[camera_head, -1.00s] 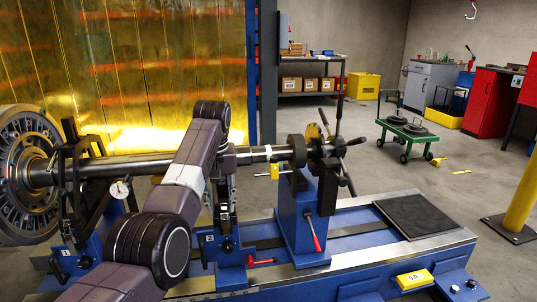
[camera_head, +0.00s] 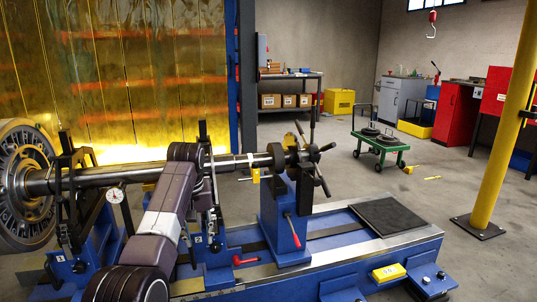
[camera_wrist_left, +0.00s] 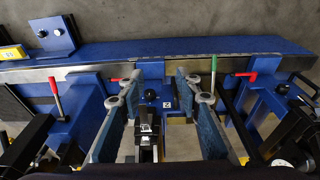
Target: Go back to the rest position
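My left arm comes in from the lower left in the head view and crosses in front of the long steel shaft (camera_head: 115,177). The shaft carries a large bladed rotor disc (camera_head: 24,190) at its left end. My left gripper (camera_wrist_left: 160,105) shows in the left wrist view with its two blue-padded fingers wide apart. It holds nothing; blue machine parts and a post marked 2 show beyond and between the fingers. In the head view its fingers cannot be made out clearly by the shaft. My right gripper is in neither view.
The blue machine bed (camera_head: 340,262) runs along the front, with a pedestal (camera_head: 283,225) and a black mat (camera_head: 388,216) on it. A red-handled lever (camera_wrist_left: 55,97) shows in the wrist view. A green cart (camera_head: 380,146) and a yellow post (camera_head: 500,130) stand beyond on open floor.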

